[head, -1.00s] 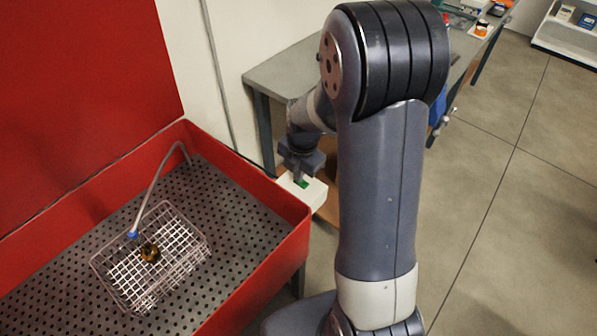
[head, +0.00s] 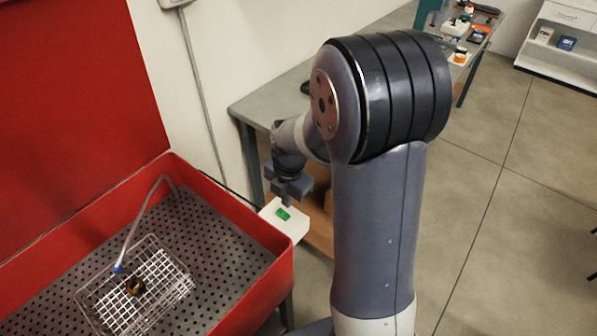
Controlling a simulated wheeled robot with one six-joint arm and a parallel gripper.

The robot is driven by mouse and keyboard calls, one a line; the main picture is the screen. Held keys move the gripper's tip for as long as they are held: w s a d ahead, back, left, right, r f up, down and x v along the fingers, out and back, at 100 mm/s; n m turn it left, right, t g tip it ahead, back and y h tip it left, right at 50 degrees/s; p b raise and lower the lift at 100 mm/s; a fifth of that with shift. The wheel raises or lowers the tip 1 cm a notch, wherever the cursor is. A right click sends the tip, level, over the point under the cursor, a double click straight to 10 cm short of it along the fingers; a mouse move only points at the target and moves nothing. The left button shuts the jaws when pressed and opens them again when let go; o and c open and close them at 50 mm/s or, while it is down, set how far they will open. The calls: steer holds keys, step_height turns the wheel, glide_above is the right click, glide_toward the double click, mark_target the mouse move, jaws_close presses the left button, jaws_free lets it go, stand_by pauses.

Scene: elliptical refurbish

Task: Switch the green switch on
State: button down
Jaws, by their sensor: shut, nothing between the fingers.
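The green switch (head: 283,214) sits on top of a white box (head: 292,227) at the right end of the red basin. Its whole top shows, but I cannot tell from here which way it is set. My gripper (head: 291,201) is shut and empty, pointing down just above and beside the switch at its upper right in the picture. A small gap seems to show between the fingers and the switch.
The red basin (head: 262,226) holds a wire basket (head: 152,268) with a small brown part (head: 135,286) and a bent hose (head: 140,222). A grey workbench (head: 275,97) stands behind my arm. The floor at right is clear.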

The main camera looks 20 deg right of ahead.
step_height(320, 180, up, 9)
steer(key=shift+s+d+b, duration=0.2)
steer(key=shift+s+b, duration=0.25)
steer(key=shift+f, duration=0.2)
steer(key=b, duration=0.5)
steer(key=w+b, duration=0.1)
steer(key=b, duration=0.3)
steer(key=shift+w+a+f+b, duration=0.25)
steer(key=shift+a+f+b, duration=0.05)
steer(key=shift+f+b, duration=0.1)
steer(key=shift+r+t+b, duration=0.2)
steer(key=shift+t+b, duration=0.1)
steer(key=shift+b, duration=0.85)
steer(key=shift+s+a+r+b, duration=0.15)
steer(key=shift+r+b, duration=0.2)
steer(key=shift+b, duration=0.3)
steer(key=shift+r, duration=0.1)
